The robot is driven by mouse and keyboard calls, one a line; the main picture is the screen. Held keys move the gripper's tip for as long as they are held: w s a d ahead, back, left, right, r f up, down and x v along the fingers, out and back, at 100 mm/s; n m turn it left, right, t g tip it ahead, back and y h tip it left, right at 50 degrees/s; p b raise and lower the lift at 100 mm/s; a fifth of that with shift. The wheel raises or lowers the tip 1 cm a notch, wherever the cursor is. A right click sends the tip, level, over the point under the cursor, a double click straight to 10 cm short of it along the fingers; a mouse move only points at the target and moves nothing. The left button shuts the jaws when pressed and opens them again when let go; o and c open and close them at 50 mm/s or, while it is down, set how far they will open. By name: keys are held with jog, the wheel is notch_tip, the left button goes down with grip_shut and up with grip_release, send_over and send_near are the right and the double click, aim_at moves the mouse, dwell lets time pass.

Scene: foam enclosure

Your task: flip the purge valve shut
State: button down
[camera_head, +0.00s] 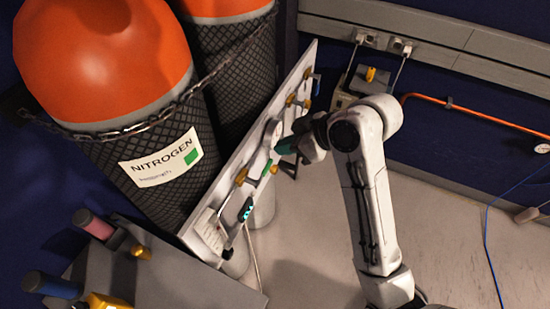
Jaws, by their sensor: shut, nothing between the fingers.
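A pale upright panel (236,181) carries several valves and fittings, with brass-yellow parts, in front of the gas cylinders. A yellow-brass valve (241,177) sits low on the panel, and a small green part (267,168) shows near its middle. I cannot tell which fitting is the purge valve, or its handle position. My gripper (284,147) is at the middle of the panel, close to its face beside the green part. It is shut and holds nothing. The wrist hides part of the panel behind it, and I cannot tell whether the fingertips touch a handle.
Two orange-topped cylinders in black netting, one labelled nitrogen (160,158), stand behind the panel, held by a chain (130,128). A grey surface with a pink-topped item (93,223) is at lower left. An orange pipe (480,117) runs along the right wall. Floor at lower right is mostly clear.

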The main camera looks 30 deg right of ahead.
notch_tip(320, 180, down, 7)
jog(key=w+a, duration=0.1)
jog(key=w, duration=0.1)
jog(key=shift+a, duration=0.3)
jog(key=shift+w+r, duration=0.1)
jog(key=shift+p, duration=0.4)
